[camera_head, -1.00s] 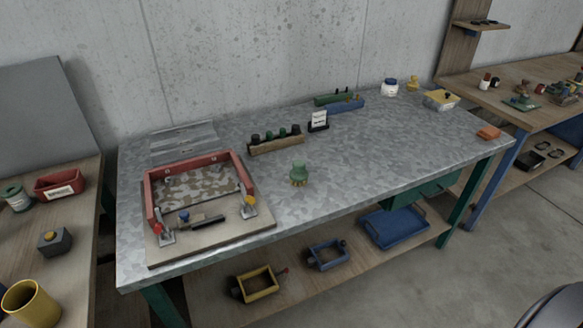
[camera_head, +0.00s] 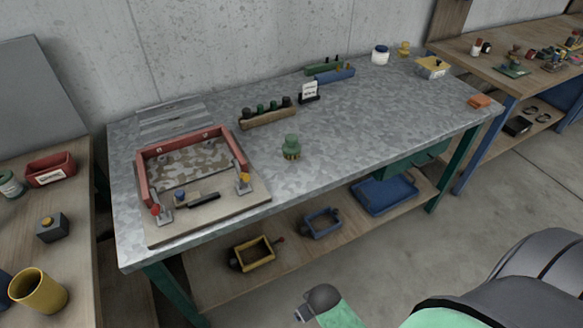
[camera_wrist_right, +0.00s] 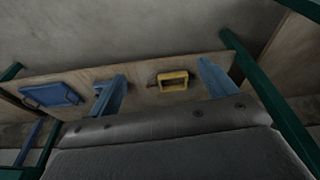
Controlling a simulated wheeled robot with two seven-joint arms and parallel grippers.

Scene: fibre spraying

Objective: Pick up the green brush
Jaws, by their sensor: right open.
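The green brush (camera_head: 290,148) stands upright on the grey metal tabletop (camera_head: 340,125), right of the red-edged frame. It has a rounded green top and a yellowish-brown lower part. Nothing touches it. My right arm enters the head view at the lower right, well in front of the table and apart from the brush. In the right wrist view my right gripper (camera_wrist_right: 160,70) shows two blue fingers spread apart with nothing between them. That view faces the lower shelf, and the brush is not in it. My left gripper is not in view.
The red-edged frame (camera_head: 141,182) with clamps lies on a board at the table's left. A wooden rack (camera_head: 268,118) of dark and green knobs stands behind the brush. A small sign (camera_head: 309,91) is farther right. The tabletop right of the brush is clear.

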